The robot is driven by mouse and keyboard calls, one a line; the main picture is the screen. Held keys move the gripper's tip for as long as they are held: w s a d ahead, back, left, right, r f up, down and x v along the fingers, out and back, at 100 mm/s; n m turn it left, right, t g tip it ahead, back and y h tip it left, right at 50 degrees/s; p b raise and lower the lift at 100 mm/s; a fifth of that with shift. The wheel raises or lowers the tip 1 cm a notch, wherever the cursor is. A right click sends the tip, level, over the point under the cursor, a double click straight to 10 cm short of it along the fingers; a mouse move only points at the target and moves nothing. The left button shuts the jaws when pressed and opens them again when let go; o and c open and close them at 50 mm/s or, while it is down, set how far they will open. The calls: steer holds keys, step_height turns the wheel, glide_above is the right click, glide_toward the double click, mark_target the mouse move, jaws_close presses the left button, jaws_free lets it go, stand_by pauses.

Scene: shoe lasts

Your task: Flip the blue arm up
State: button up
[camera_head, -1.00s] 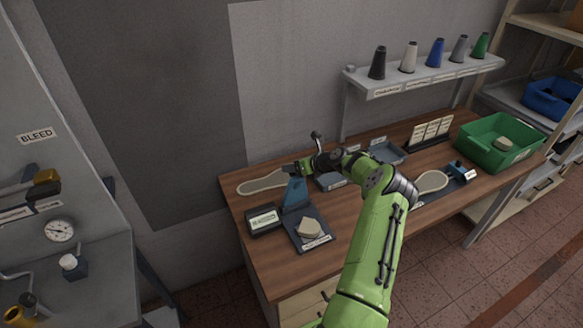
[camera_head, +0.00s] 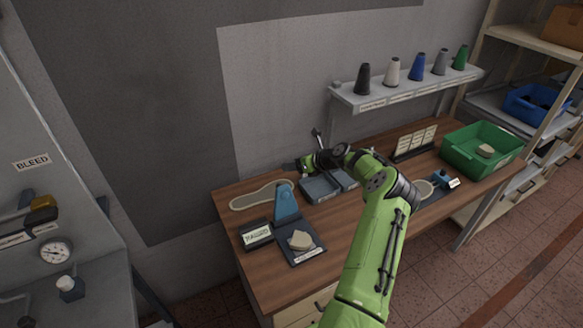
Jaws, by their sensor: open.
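A blue arm (camera_head: 287,203) stands up from the back of a small dark base plate (camera_head: 305,254) on the left half of the wooden table. It looks like a flat, tapering piece, roughly upright. A pale block (camera_head: 300,240) sits on the plate in front of it. My gripper (camera_head: 290,166) is behind and above the blue arm in the picture, apart from it, pointing left. It is open and seems empty; its fingers are small and dark here.
A dark labelled box (camera_head: 257,235) adjoins the plate, and a flat sole shape (camera_head: 258,196) lies at left. Grey trays (camera_head: 320,188) sit under my wrist. At right are a second blue fixture (camera_head: 441,179) and a green bin (camera_head: 487,150). The front table area is clear.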

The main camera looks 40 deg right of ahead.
step_height(320, 180, up, 6)
steer(key=s+d, duration=0.2)
steer(key=shift+r, duration=0.25)
stand_by(0.3)
steer(key=shift+s+d, duration=0.1)
steer(key=b+v, duration=0.1)
steer(key=v, duration=1.4)
steer(key=shift+s+r+b, duration=0.2)
steer(key=shift+s+b, duration=0.1)
steer(key=shift+b, duration=0.1)
